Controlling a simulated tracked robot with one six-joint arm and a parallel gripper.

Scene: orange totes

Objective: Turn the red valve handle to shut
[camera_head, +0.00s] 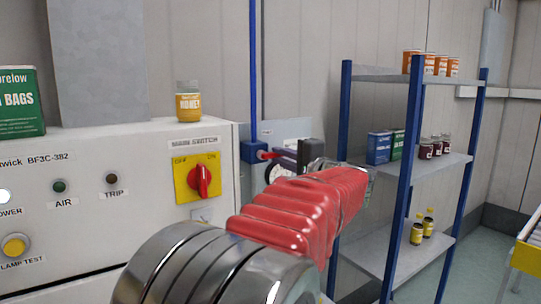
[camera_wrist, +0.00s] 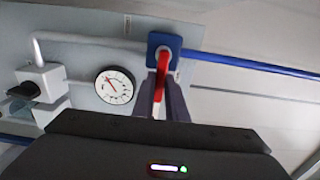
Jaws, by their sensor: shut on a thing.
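The red valve handle (camera_wrist: 162,66) sits on a blue valve body (camera_wrist: 165,42) on the wall panel. In the wrist view my gripper (camera_wrist: 163,96) has its two dark fingers closed on either side of the handle, with red showing between them. In the head view a short piece of the red handle (camera_head: 266,155) shows beside the blue valve body (camera_head: 253,151), pointing right, across the line of the vertical blue pipe (camera_head: 253,70). My gripper (camera_head: 283,157) is at its right end. The far part of the handle is hidden by the fingers.
A round gauge (camera_wrist: 115,86) and a white fitting (camera_wrist: 42,80) are close beside the valve. In the head view a control cabinet (camera_head: 120,215) with a red main switch (camera_head: 201,180) stands left. A blue-framed shelf (camera_head: 400,170) with cans and jars stands right.

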